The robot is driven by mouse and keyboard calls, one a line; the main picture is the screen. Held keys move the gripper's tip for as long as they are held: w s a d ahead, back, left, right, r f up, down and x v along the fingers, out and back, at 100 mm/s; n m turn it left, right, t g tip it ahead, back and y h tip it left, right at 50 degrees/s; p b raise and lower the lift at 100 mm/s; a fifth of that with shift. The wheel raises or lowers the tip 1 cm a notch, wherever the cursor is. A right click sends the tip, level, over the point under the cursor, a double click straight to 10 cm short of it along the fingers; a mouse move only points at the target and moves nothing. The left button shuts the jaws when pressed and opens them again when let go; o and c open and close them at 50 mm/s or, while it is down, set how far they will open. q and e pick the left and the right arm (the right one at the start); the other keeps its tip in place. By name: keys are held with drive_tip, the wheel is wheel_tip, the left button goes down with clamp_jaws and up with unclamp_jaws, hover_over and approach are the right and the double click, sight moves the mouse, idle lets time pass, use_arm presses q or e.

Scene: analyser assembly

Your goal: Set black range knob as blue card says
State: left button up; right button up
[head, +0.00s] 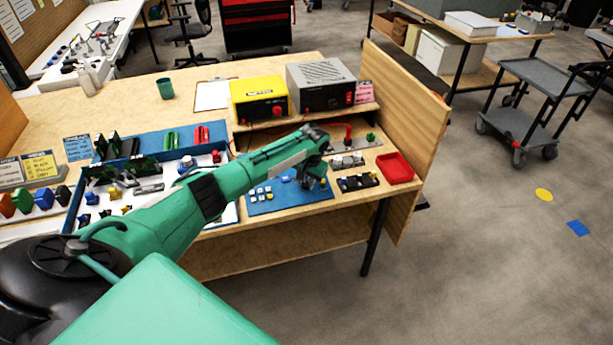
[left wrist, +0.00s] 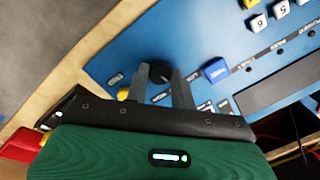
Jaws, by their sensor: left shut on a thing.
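The black range knob (left wrist: 157,72) sits on the blue analyser panel (left wrist: 120,50) in the left wrist view. My left gripper (left wrist: 160,81) has a grey finger on each side of the knob and is shut on it. In the head view my left gripper (head: 313,178) is over the right end of the blue panel (head: 290,205) and hides the knob there. The knob's pointer direction cannot be told. A blue card (head: 77,148) stands at the left of the bench; its writing is too small to read. My right gripper is not in view.
A blue button (left wrist: 215,71) and white keys (left wrist: 258,23) are close to the knob. A red tray (head: 395,168) and a small connector board (head: 357,183) lie to the right. Yellow (head: 259,100) and grey (head: 320,85) instruments stand behind. A wooden side board (head: 405,130) bounds the bench's right.

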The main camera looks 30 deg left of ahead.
use_arm(q)
drive_tip(key=n+p, duration=0.2)
drive_tip(key=shift+r+n+p, duration=0.25)
drive_tip(key=shift+n+p, duration=0.1)
drive_tip(key=shift+n, duration=0.05)
drive_tip(key=n+p, duration=0.2)
drive_tip(key=shift+n+h, duration=0.3)
drive_tip(key=shift+f+n+p, duration=0.1)
drive_tip(key=shift+n+p, duration=0.7)
drive_tip(key=shift+n, duration=0.3)
drive_tip(key=shift+a+n+p, duration=0.1)
drive_tip(key=shift+n+p, duration=0.3)
drive_tip(key=shift+n, duration=0.3)
drive_tip(key=o, duration=1)
drive_tip(key=shift+f, duration=0.1)
